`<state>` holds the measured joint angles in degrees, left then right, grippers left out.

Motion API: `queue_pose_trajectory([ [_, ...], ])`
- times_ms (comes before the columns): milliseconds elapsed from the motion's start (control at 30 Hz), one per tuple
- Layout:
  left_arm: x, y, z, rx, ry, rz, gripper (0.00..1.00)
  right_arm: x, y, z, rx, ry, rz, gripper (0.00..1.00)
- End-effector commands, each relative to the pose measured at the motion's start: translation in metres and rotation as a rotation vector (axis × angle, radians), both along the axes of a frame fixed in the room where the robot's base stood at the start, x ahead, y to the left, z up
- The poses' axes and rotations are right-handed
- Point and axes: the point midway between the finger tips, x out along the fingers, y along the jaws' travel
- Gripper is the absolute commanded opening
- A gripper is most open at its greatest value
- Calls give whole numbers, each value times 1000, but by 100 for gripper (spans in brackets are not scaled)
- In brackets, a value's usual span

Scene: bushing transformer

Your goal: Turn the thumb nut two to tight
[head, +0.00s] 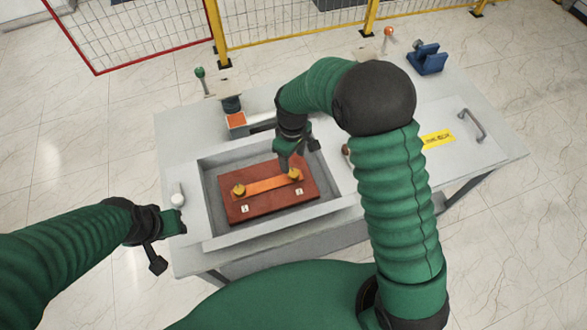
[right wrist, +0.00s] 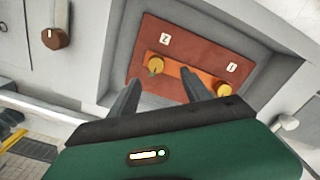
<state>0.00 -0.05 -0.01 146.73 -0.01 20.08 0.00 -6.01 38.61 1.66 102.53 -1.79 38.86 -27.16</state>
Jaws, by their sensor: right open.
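A red-brown board (head: 250,212) lies in the recess with a copper bar (head: 266,187) across it. Brass thumb nut two (head: 295,174) is at the bar's right end, by the label 2. Thumb nut one (head: 238,190) is at the left end, by the label 1. My right gripper (head: 298,160) is open just above nut two. In the right wrist view, nut two (right wrist: 155,65) shows beyond and between the open fingertips (right wrist: 162,82), with no visible contact. Nut one (right wrist: 224,89) shows to the right. My left gripper (head: 170,242) is open and empty at the table's left edge.
The grey recess walls (head: 225,238) surround the board. A white knob (head: 178,199) stands left of the recess. A brown knob (right wrist: 57,38) stands on its other side. A blue bracket (head: 427,60), a yellow label (head: 438,139) and a handle (head: 472,125) are at the right.

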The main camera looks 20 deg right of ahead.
Motion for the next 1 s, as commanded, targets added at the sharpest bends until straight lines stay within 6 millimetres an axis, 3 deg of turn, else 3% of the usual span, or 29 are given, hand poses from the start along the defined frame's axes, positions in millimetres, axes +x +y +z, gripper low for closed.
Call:
queue_pose_trajectory([
  [100,0,0,7,0,0,0,36,-1,-3,-32,1,8,-2,57],
  [300,0,0,14,0,0,0,36,-1,-6,-76,3,3,-5,57],
  [500,0,0,16,0,-1,0,36,0,-4,-93,1,-2,-5,57],
  [733,0,0,15,0,0,0,36,1,-2,-94,1,-1,-5,57],
  [1000,0,0,15,0,0,0,36,0,-3,-94,2,-1,-5,21],
])
